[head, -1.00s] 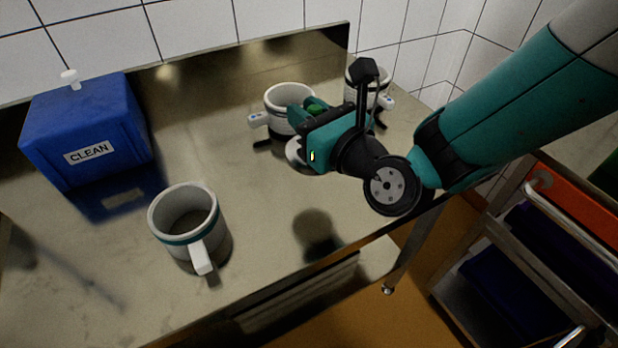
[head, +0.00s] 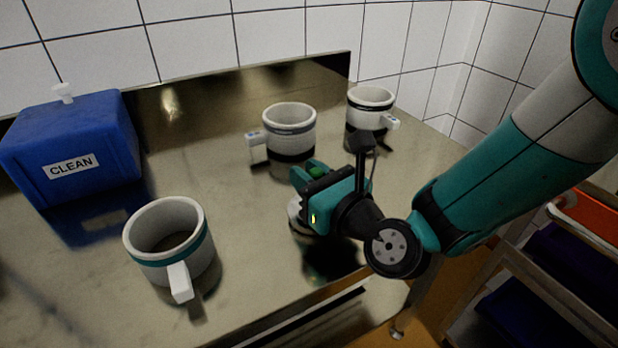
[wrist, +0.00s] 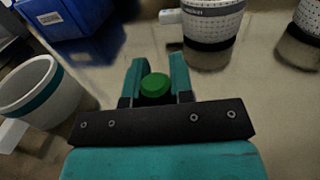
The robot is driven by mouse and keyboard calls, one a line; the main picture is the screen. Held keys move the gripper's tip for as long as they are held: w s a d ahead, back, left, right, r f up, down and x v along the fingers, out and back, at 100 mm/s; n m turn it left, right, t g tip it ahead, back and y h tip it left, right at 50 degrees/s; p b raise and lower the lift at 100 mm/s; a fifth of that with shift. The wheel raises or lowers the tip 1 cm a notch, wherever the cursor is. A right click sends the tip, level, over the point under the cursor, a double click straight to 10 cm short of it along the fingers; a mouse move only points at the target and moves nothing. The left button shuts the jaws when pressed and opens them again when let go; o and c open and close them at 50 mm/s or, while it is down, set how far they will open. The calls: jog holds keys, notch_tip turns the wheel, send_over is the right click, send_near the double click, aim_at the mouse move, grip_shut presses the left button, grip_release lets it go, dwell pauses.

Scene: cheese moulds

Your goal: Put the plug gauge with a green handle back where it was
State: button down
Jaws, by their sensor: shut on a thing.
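The plug gauge's green handle (head: 317,172) shows between the two teal fingers of my gripper (head: 306,176). In the wrist view the round green top (wrist: 155,86) sits between the fingers of my gripper (wrist: 157,72), which is shut on it. A pale metal part of the gauge (head: 297,212) shows below the fingers in the head view; the rest is hidden by the gripper. The gauge is over the steel bench, in front of the middle mould; I cannot tell if it touches the bench.
A teal-banded mould (head: 170,240) stands front left, a grey-banded mould (head: 290,128) behind the gripper, and another mould (head: 371,110) back right. A blue CLEAN box (head: 75,150) is at left. The bench (head: 235,225) is bare between them. A trolley (head: 515,275) stands right.

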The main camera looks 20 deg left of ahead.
jog(key=shift+f, duration=0.15)
jog(key=c, duration=1)
grip_release()
jog(key=shift+r, duration=0.25)
jog(key=b+v, duration=0.9)
jog(key=shift+s+d+f+b, duration=0.2)
jog(key=shift+f+b, duration=0.1)
jog(key=shift+f, duration=0.05)
jog(key=shift+s+d+r+b, duration=0.15)
jog(key=shift+s+d+b, duration=0.3)
jog(key=shift+b, duration=0.4)
jog(key=shift+s+d+r+b, duration=0.1)
jog(key=shift+s+d+b, duration=0.1)
jog(key=shift+d+b, duration=0.5)
